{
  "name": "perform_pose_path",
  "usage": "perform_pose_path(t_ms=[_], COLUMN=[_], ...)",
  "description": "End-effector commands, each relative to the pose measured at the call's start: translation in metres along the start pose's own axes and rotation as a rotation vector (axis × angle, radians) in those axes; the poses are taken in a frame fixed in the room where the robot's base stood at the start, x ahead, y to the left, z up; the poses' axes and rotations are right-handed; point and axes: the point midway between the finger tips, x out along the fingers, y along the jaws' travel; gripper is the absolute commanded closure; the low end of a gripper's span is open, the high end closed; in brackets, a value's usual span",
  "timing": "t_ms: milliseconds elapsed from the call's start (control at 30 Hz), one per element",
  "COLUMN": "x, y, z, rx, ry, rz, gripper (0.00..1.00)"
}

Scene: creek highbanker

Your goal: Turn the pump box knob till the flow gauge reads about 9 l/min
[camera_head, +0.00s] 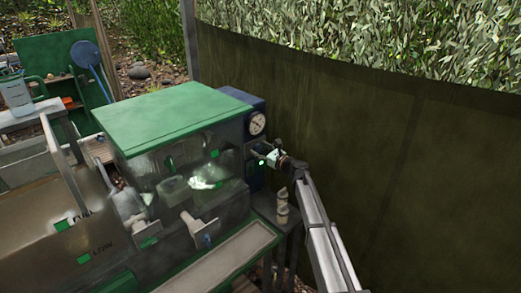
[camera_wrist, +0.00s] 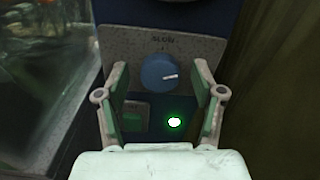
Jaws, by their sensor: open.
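The blue pump box (camera_head: 256,168) stands at the right end of the green-lidded tank. Its round flow gauge (camera_head: 257,123) has a white face; the needle is too small to read. In the wrist view the blue knob (camera_wrist: 158,72) sits on a grey panel (camera_wrist: 120,42), its pale mark pointing right. The word above it seems to read "SLOW". My gripper (camera_wrist: 160,80) is open, one finger on each side of the knob, with visible gaps. In the head view my gripper (camera_head: 265,159) is at the pump box front, hiding the knob.
The tank with the green lid (camera_head: 175,118) is close on the left. A dark screen wall (camera_head: 400,150) stands on the right. A pale stacked object (camera_head: 282,206) stands below my gripper.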

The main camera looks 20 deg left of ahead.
Motion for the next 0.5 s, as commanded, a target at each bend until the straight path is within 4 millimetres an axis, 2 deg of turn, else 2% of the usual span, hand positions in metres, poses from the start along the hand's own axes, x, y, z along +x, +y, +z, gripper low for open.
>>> perform_pose_path(t_ms=[167,267,333,367,500], x=[-0.0002,-0.0002,-0.0002,-0.0002,-0.0001], y=[0.0002,0.0002,0.0002,0.0002,0.0002], z=[-0.0002,-0.0002,-0.0002,-0.0001,-0.0003], rx=[0.0,0.0,0.0,0.0,-0.001], ry=[0.0,0.0,0.0,0.0,0.0], rz=[0.0,0.0,0.0,0.0,0.0], gripper=[0.32,0.64,0.89,0.92,0.92])
